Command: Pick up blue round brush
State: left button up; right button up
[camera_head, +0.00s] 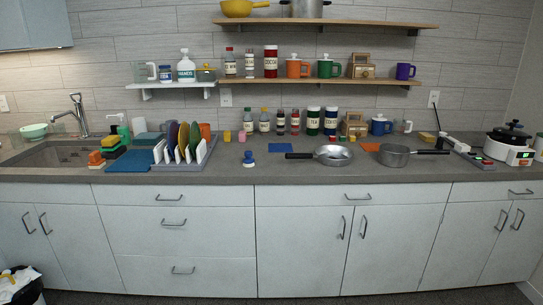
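A small blue round brush (248,160) with a knob-like top stands on the grey counter, left of the middle. It sits apart from other things, between the dish rack and a flat blue cloth. Neither of my grippers shows in the head view.
A dish rack (185,150) with plates stands left of the brush. A flat blue cloth (280,148) and a frying pan (334,155) lie to its right. Bottles and jars (264,121) line the wall behind. The counter (228,172) around the brush is clear, its front edge close.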

aim_at(249, 162)
jog(key=i+u, duration=0.1)
jog(key=i, duration=0.6)
jog(key=i+l, duration=0.15)
jog(key=i, duration=0.55)
jog(key=i+l+u, duration=0.15)
jog(key=i, duration=0.55)
